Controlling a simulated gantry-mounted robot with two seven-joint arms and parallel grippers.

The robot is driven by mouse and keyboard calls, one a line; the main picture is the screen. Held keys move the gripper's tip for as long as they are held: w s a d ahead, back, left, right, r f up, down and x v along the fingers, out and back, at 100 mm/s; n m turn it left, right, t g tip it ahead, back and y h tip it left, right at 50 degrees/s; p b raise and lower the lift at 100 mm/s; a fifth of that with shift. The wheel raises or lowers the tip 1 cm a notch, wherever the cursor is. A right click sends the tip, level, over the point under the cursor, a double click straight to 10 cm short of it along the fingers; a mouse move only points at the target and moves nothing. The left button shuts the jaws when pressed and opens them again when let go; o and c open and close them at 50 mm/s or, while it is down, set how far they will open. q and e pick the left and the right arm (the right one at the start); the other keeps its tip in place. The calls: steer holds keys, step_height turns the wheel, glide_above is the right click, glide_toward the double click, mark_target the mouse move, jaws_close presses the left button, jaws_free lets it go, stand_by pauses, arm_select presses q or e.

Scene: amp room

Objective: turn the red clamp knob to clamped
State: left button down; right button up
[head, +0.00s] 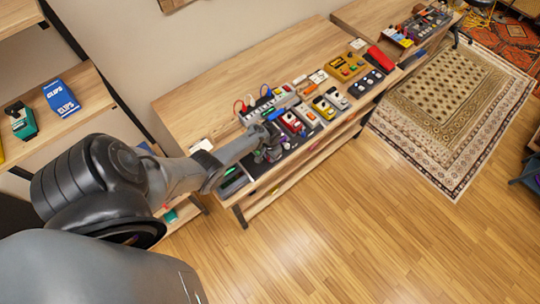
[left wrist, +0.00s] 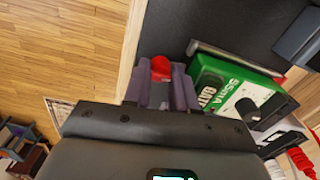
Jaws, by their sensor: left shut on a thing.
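The red clamp knob (left wrist: 160,68) shows in the left wrist view, between the two purple-grey fingers of my left gripper (left wrist: 160,88). The fingers are shut on it, and only its rounded top shows. How far the knob is turned cannot be told. In the head view my left gripper (head: 268,150) is at the near edge of the dark pedal board on the bench. The knob cannot be made out in that view, where the gripper and arm cover that spot. My right gripper is not in view.
A green pedal (left wrist: 232,85) with a black knob lies just right of my fingers. Several coloured pedals stand on the wooden bench (head: 195,102), with cables behind. Shelves hold a blue box (head: 61,98) at the left. The floor in front is clear.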

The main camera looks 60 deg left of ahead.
arm_select(q)
steer(key=shift+m, duration=0.6)
